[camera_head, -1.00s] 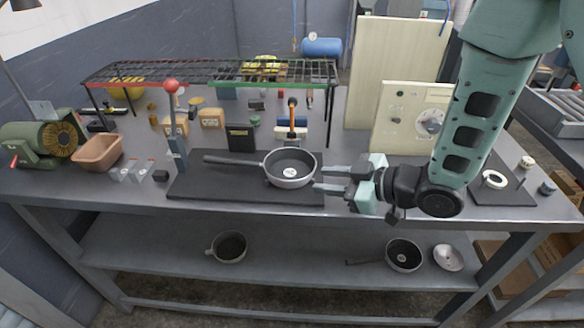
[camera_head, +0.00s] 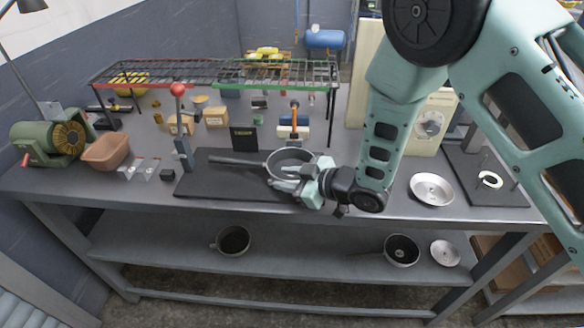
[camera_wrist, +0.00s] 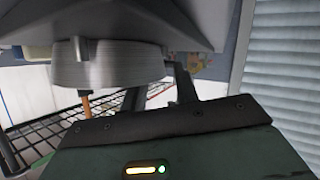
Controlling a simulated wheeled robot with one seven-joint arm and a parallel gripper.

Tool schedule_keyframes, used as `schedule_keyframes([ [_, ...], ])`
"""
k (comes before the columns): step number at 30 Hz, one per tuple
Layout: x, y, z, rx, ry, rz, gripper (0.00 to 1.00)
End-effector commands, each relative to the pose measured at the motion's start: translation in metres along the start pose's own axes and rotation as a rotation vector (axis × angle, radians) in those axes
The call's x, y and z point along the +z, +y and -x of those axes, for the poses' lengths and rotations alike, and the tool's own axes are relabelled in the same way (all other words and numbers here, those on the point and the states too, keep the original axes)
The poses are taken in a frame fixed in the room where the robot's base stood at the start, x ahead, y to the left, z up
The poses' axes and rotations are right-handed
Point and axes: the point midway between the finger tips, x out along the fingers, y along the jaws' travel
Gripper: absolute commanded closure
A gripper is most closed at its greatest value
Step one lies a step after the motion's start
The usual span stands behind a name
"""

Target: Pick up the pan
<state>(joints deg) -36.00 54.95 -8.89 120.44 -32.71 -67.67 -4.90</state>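The grey pan (camera_head: 290,155) sits on the black mat (camera_head: 215,190) on the workbench, with its dark handle (camera_head: 237,161) pointing left. My gripper (camera_head: 277,178) is at the pan's front right, with its two fingers apart. In the head view the fingers overlap the pan's near side and hide part of its wall and inside. I cannot tell whether they touch it. In the wrist view the pan's side wall (camera_wrist: 110,68) is close in front of my gripper. No lift of the pan off the mat shows.
A wire rack (camera_head: 215,73) stands behind the pan, and a lever with a red knob (camera_head: 178,90) stands left of it. A metal dish (camera_head: 432,189) is on the bench to the right. Another pan (camera_head: 401,250) and a pot (camera_head: 233,240) are on the lower shelf.

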Motion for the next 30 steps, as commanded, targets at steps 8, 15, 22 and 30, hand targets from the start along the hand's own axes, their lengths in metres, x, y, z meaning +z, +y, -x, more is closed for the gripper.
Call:
schedule_keyframes([
  [8, 0.0, 0.0, 0.0, 0.0, 0.0, 0.0, 1.0],
  [15, 0.001, 0.001, 0.001, 0.001, -0.001, 0.0, 1.0],
  [22, 0.001, 0.001, 0.001, 0.002, -0.003, 0.0, 1.0],
  [30, -0.012, 0.004, 0.006, 0.003, 0.0, 0.001, 1.0],
])
